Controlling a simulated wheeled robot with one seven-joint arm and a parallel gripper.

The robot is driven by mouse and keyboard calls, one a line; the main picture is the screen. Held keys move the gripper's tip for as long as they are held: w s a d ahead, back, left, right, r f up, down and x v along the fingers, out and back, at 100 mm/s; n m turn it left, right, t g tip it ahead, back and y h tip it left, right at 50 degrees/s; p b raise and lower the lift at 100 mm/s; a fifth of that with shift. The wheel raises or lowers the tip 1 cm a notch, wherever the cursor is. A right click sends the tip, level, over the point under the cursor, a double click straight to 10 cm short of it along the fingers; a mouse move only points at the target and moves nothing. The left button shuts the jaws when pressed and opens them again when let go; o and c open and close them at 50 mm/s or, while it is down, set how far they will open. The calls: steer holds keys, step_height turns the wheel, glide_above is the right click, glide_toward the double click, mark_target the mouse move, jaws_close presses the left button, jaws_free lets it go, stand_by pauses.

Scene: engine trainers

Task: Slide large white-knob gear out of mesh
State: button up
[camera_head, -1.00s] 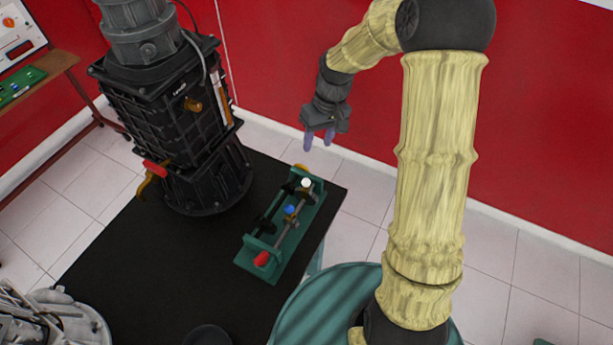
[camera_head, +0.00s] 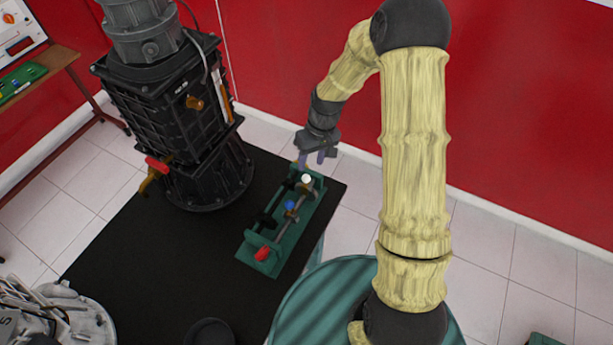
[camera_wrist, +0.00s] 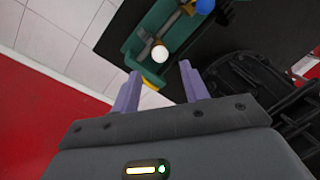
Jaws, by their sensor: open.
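The white knob (camera_head: 306,178) of the large gear is at the far end of the green gear trainer (camera_head: 283,243) on the black table. In the wrist view the white knob (camera_wrist: 160,54) lies ahead of the gap between my fingers, apart from them. The gear's own body is mostly hidden beneath and beside the knob. My gripper (camera_head: 312,160) is open and empty, just above the trainer's far end; its fingers also show in the wrist view (camera_wrist: 158,88). The blue knob (camera_head: 290,205) sits mid-trainer, and it also shows in the wrist view (camera_wrist: 205,6).
A red knob (camera_head: 262,254) is at the trainer's near end. A tall black machine (camera_head: 208,170) stands left of the trainer. A red wall (camera_head: 530,130) rises behind.

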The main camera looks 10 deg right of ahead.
mark_target(307, 176)
steer(key=f, duration=0.3)
steer(key=a+f+p, duration=0.1)
steer(key=f, duration=0.4)
steer(key=shift+s+a+f+p, duration=0.25)
steer(key=shift+s+f+p, duration=0.05)
steer(key=shift+p, duration=0.05)
